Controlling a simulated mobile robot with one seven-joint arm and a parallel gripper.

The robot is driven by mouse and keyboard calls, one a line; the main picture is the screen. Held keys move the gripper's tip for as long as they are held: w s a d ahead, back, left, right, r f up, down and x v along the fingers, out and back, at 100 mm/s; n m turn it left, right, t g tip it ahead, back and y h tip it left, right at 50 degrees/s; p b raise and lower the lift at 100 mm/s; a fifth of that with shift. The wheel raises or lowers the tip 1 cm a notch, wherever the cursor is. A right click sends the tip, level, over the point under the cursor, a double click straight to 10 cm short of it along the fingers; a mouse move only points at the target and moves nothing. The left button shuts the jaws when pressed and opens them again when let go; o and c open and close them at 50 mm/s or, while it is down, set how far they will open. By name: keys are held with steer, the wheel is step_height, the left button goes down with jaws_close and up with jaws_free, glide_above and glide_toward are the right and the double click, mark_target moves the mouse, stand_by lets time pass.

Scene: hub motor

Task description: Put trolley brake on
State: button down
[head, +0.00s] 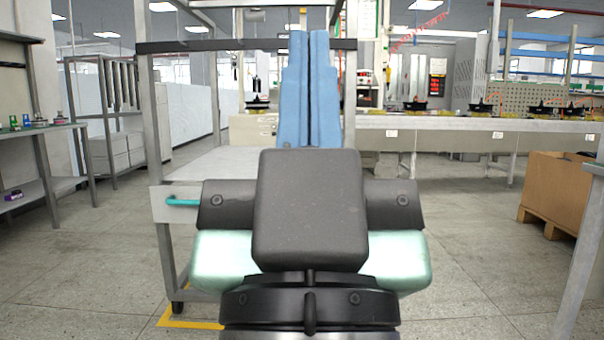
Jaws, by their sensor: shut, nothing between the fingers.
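The trolley (157,130) is a tall grey metal frame with a pale shelf and a dark bar across its top. It stands in front of me, left of centre and behind my arm. Its front left caster (177,307) shows low down on the floor. I cannot make out a brake lever on it. The other casters are hidden, and my arm covers much of the trolley's lower right. My gripper (308,42) points up and forward in the middle of the view. Its two blue fingers are shut side by side and empty, apart from the caster.
A teal handle (182,202) sits on the trolley's front left. Yellow floor tape (190,321) runs by the caster. A long workbench (470,125) crosses behind. A cardboard box (556,190) stands at right, a side table (40,130) at left.

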step_height(320, 180, up, 16)
steer(key=p, duration=1.3)
steer(key=shift+p, duration=0.3)
steer(key=shift+r, duration=0.1)
steer(key=shift+w, duration=0.15)
